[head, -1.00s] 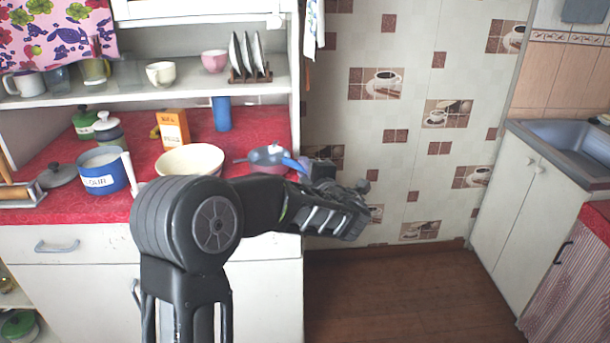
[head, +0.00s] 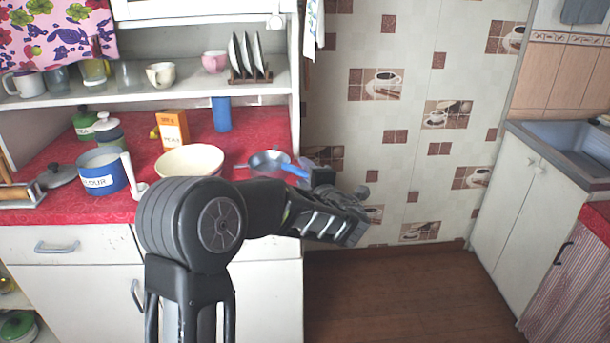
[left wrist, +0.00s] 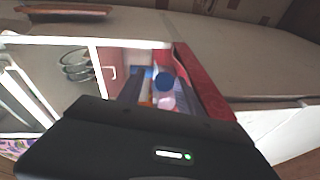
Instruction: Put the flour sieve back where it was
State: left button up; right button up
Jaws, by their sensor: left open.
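What looks like the flour sieve (head: 268,162), a grey-blue round pan with a blue handle, is at the right end of the red counter. Its handle points right, toward my left gripper. My left gripper (head: 322,178) is open, close to the handle end and partly hidden by my own arm. In the left wrist view, a blue round shape (left wrist: 163,80) shows between the dark fingers; I cannot tell whether it is the handle end. I cannot see contact with the fingers. My right gripper is not in view.
On the red counter (head: 247,128) stand a cream bowl (head: 190,160), a blue FLOUR pot (head: 98,175), an orange box (head: 173,128) and a blue cup (head: 221,113). A shelf (head: 195,84) with cups and a plate rack overhangs the back. Floor to the right is clear.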

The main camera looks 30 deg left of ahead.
pick_arm(q)
jog(key=shift+r, duration=0.15)
jog(key=v, duration=1.2)
dwell(0.4)
jog(key=s+d+f+n+g+h, duration=0.3)
jog(key=s+f+n, duration=0.1)
jog(key=f, duration=0.6)
jog(key=s+d+f+n+g+h, duration=0.25)
jog(key=s+f+n, duration=0.2)
jog(key=f, duration=0.65)
jog(key=s+d+f+n+g+h, duration=0.3)
jog(key=s+d+f, duration=0.15)
jog(key=f, duration=0.55)
jog(key=s+d+f+n+h, duration=0.4)
jog(key=s+d+f+n, duration=0.3)
jog(key=n, duration=1)
jog(key=s+d+f+n+h, duration=0.4)
jog(key=s+d+f+n, duration=0.4)
jog(key=n, duration=1)
jog(key=shift+d+f+g+h, duration=0.35)
jog(key=shift+d+f, duration=0.05)
jog(key=shift+d, duration=0.15)
